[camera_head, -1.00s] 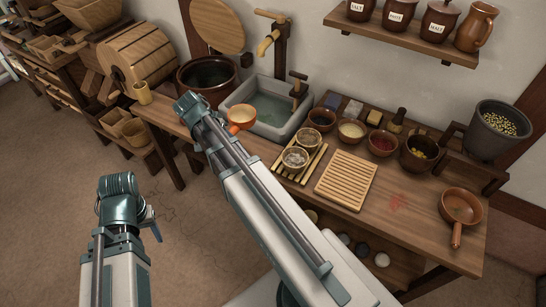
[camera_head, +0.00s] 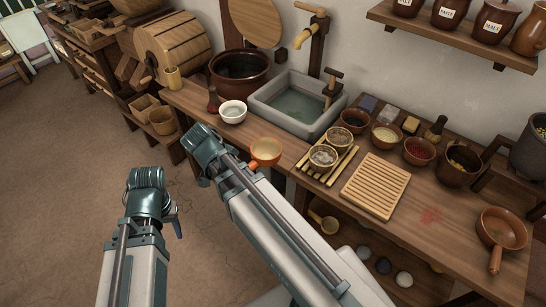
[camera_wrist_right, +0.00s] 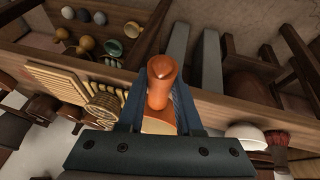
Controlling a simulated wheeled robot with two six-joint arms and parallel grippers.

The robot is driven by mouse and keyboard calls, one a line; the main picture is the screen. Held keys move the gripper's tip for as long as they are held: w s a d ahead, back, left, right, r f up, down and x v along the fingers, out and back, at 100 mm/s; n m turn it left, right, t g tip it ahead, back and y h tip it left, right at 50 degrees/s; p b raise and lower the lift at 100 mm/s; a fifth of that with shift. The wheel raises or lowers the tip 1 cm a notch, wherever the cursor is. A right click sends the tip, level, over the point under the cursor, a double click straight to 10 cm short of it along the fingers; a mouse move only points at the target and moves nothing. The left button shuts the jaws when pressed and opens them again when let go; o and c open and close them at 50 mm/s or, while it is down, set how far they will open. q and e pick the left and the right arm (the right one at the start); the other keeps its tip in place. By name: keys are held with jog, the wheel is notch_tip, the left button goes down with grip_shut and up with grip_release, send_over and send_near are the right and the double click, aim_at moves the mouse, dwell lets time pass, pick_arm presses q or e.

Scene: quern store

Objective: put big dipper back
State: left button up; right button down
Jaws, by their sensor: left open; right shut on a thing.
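The big dipper is an orange-brown ladle with a pale inside; its bowl (camera_head: 266,150) shows in the head view beside my right arm, at the bench's front edge. In the right wrist view its orange handle (camera_wrist_right: 160,82) stands between the fingers of my right gripper (camera_wrist_right: 158,100), which is shut on it. In the head view the right fingers are hidden behind my wrist. My left gripper (camera_head: 172,205) is open and empty over the floor, left of the right arm; its fingers show only partly. A dark brown crock (camera_head: 240,88) stands at the bench's left end.
A white bowl (camera_head: 233,113) stands left of the stone sink (camera_head: 262,108). Small bowls (camera_head: 323,157) sit on a slatted rack, beside a ribbed board (camera_head: 374,186). A brown handled pan (camera_head: 502,229) lies at the right. The bench front shelf holds a small ladle (camera_head: 322,222) and stones.

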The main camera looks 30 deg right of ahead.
aim_at(266, 158)
jog(key=w+d, duration=0.1)
jog(key=d, duration=0.2)
jog(key=w+d, duration=0.2)
jog(key=d, duration=0.2)
jog(key=w+d+f+b, duration=0.1)
jog(key=d, duration=0.2)
jog(key=shift+w+d, duration=0.2)
jog(key=shift+w, duration=0.05)
jog(key=f+b, duration=0.3)
jog(key=shift+w+d+f, duration=0.1)
jog(key=shift+d+f, duration=0.2)
jog(key=shift+f+b, duration=0.2)
jog(key=shift+b, duration=0.2)
jog(key=c, duration=0.6)
grip_release()
jog(key=shift+r, duration=0.1)
jog(key=shift+r, duration=0.1)
jog(key=shift+a+r+p, duration=0.1)
jog(key=shift+r+p, duration=0.15)
jog(key=shift+p, duration=0.2)
jog(key=p+v, duration=1)
jog(key=v, duration=0.1)
jog(key=shift+a+r, duration=0.15)
jog(key=shift+r, duration=0.05)
